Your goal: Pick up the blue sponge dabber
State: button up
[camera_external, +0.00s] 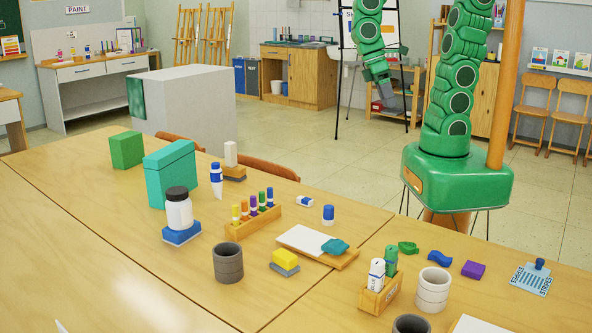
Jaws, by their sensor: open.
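A short blue cylinder with a white band (328,215), which looks like the sponge dabber, stands upright on the wooden table (110,235), behind a board with white paper. A similar white-and-blue piece (305,201) lies on its side to its left. A small blue knobbed piece (540,263) rests on a striped card at the far right. My gripper (392,112) is open, hanging above the floor beyond the table, well away from all of these. Its fingers are small and show no held object.
A wooden rack (253,222) of several coloured bottles stands left of the blue cylinder. The paper board (318,254) bears a teal lump. A grey cup (228,262), white cup (432,290) and wooden holder (380,297) stand nearer. Bare table lies right of the cylinder.

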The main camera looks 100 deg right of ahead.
jog(key=w+a+f+m+g+y, duration=0.1)
jog(key=w+a+f+m+y, duration=0.2)
jog(key=w+a+f, duration=0.3)
jog(key=m+t+y, duration=0.1)
jog(key=m+y, duration=0.6)
jog(key=m, duration=0.4)
send_near(331, 216)
jog(key=x, duration=0.2)
jog(key=shift+s+a+f, duration=0.1)
jog(key=shift+s+f, duration=0.1)
jog(key=shift+s, duration=0.15)
jog(key=shift+w+x, duration=0.1)
jog(key=shift+x, duration=1.9)
jog(key=shift+w+x, duration=0.15)
jog(key=shift+x, duration=1.8)
jog(key=shift+r, duration=0.1)
jog(key=c, duration=1)
